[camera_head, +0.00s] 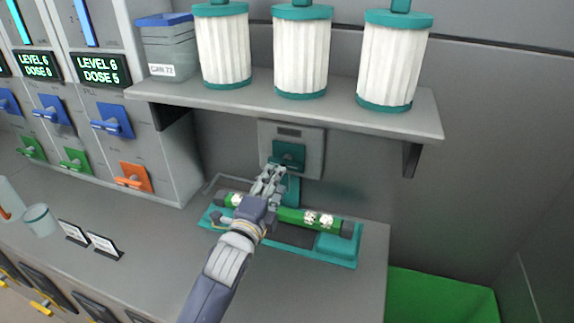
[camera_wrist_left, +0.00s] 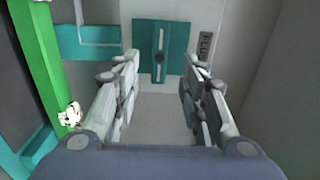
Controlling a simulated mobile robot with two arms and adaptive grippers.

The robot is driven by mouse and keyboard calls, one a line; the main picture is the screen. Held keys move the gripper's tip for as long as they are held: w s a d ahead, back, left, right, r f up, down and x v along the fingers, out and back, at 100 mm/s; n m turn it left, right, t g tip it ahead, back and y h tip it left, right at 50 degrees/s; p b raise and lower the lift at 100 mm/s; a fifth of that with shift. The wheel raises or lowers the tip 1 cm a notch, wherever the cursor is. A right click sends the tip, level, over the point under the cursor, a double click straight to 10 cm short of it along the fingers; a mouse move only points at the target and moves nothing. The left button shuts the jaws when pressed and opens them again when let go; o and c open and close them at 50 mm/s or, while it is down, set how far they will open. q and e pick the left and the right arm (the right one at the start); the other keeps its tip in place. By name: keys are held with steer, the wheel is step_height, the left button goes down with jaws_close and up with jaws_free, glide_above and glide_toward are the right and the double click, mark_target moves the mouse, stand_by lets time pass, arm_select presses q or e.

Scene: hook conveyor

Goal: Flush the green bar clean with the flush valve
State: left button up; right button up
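The green bar (camera_head: 290,216) lies in a teal tray (camera_head: 345,248) on the counter. It has dark end caps and white patches with dark specks. The bar also runs down the left of the left wrist view (camera_wrist_left: 38,62), with one patch showing. The flush valve (camera_head: 289,153) is a teal plate on a grey wall panel. In the left wrist view the valve (camera_wrist_left: 159,59) has an upright slim handle and lies beyond and between my fingers. My left gripper (camera_head: 272,174) is open and empty, just in front of the valve and above the bar, hiding part of it. My right gripper is out of view.
A shelf (camera_head: 290,108) above holds white pleated filters (camera_head: 301,55) and a lidded container (camera_head: 167,50). Dispensers with blue (camera_head: 113,120), green and orange levers stand at the left. Small signs (camera_head: 103,246) and a cup (camera_head: 40,220) are on the counter.

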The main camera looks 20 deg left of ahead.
mark_target(283, 165)
arm_select(q)
steer(key=w, duration=0.8)
steer(key=shift+w+d+p, duration=0.1)
steer(key=shift+w+p, duration=0.2)
steer(key=shift+p, duration=0.05)
jaws_close()
